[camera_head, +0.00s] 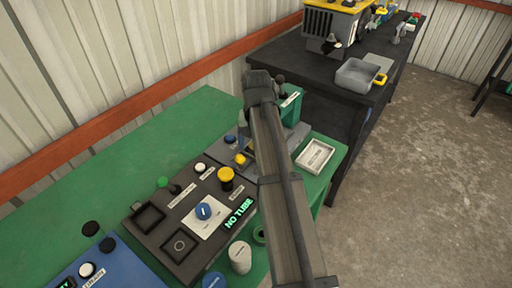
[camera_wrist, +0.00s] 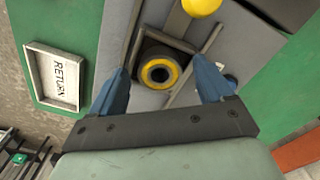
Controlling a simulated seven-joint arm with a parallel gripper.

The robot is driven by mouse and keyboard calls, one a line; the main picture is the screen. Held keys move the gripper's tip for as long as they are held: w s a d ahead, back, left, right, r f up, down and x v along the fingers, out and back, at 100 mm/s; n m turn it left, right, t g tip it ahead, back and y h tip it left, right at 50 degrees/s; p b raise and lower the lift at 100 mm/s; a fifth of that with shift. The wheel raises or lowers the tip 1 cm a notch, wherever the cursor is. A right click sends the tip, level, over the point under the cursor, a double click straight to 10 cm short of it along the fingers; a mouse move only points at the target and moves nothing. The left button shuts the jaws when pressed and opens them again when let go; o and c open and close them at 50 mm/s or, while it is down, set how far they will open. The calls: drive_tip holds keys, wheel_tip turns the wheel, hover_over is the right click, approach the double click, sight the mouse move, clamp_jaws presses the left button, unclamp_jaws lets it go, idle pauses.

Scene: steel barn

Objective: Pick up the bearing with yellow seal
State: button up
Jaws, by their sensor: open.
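The bearing with the yellow seal (camera_wrist: 174,72) shows in the wrist view as a dark ring with a yellow face and a dark centre hole. It sits in a dark square-framed holder on a grey plate (camera_wrist: 225,48). My gripper (camera_wrist: 159,68) is open, with one blue finger to each side of the bearing and a gap showing on both sides. I cannot tell how far the fingertips are above it. In the head view my arm hides the bearing and the fingers.
A white tray labelled RETURN (camera_wrist: 55,77) lies beside the plate; it also shows in the head view (camera_head: 316,155). A yellow dome (camera_wrist: 200,5) stands near the holder. A control panel (camera_head: 150,248) with several buttons and a NO TUBE display fills the green bench's front.

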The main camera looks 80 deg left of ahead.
drive_tip(key=shift+c, duration=0.5)
drive_tip(key=c, duration=1.1)
